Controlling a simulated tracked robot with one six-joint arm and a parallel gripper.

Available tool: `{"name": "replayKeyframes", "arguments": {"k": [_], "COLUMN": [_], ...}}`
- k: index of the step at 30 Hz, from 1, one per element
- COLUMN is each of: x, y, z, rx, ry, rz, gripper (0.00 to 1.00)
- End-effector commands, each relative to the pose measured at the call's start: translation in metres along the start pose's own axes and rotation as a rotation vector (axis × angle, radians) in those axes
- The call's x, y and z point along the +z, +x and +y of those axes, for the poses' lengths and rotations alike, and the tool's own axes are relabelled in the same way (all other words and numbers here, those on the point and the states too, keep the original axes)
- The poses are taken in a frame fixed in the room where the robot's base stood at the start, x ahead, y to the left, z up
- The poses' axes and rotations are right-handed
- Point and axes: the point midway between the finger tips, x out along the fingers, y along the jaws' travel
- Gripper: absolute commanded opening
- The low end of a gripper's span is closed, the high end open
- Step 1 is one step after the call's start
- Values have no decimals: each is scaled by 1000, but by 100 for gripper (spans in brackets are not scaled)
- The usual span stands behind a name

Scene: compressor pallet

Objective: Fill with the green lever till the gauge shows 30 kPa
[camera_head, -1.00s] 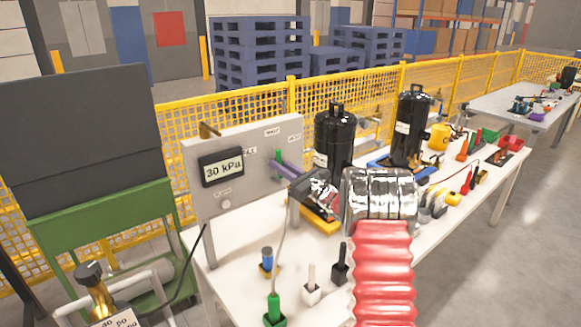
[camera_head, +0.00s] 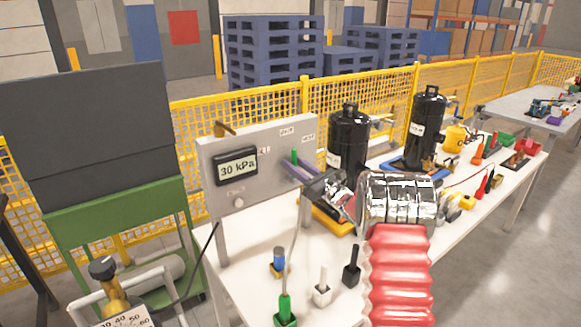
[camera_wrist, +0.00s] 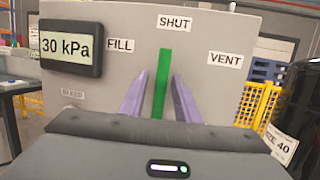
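The gauge (camera_head: 237,167) on the grey panel reads 30 kPa, and it reads the same in the wrist view (camera_wrist: 68,48). The green lever (camera_wrist: 161,84) stands upright, pointing at the SHUT label (camera_wrist: 174,22). The FILL label (camera_wrist: 120,45) is to its left and the VENT label (camera_wrist: 226,59) to its right. My gripper (camera_wrist: 160,88) is open, with one purple finger on each side of the lever and a gap visible on both sides. In the head view the lever's top (camera_head: 294,156) shows above the fingers; its base is hidden.
Two black cylinders (camera_head: 348,140) (camera_head: 427,125) stand on the white table right of the panel (camera_head: 225,200). Several coloured handles stand at the table's front, including a green one (camera_head: 285,308). A yellow mesh fence (camera_head: 250,113) runs behind. A dark board on a green stand (camera_head: 120,210) is at left.

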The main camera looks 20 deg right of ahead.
Motion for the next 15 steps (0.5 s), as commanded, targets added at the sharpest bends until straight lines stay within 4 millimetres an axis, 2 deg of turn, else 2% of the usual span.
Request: {"name": "replayKeyframes", "arguments": {"k": [10, 15], "x": [-1, -1], "y": [-3, -15], "z": [-1, -1], "rx": [-2, -3], "ry": [1, 1], "rz": [2, 2], "gripper": [32, 32]}}
